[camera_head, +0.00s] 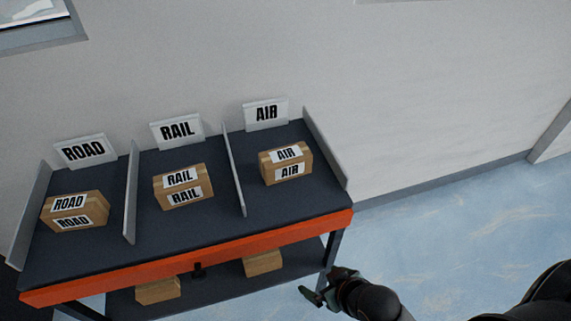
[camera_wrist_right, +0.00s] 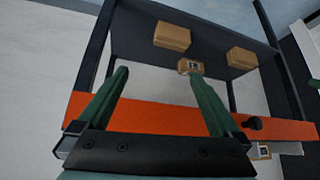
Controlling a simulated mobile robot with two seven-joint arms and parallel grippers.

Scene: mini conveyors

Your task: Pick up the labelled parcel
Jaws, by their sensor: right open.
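On the table top stand three labelled cardboard parcels: the ROAD parcel (camera_head: 92,224) in the left lane, the RAIL parcel (camera_head: 201,194) in the middle lane and the AIR parcel (camera_head: 268,172) in the right lane. My right gripper (camera_head: 312,295) is beside the table's front right leg, below the top and apart from all parcels. In the right wrist view its green fingers (camera_wrist_right: 158,74) are spread with nothing held. My left gripper is out of view.
The table has an orange front edge (camera_head: 245,241) and grey lane dividers (camera_head: 235,170). Signs ROAD (camera_head: 86,150), RAIL (camera_head: 177,131) and AIR (camera_head: 266,114) stand behind the lanes. Plain boxes (camera_head: 158,290) lie on the lower shelf. Floor to the right (camera_head: 470,220) is clear.

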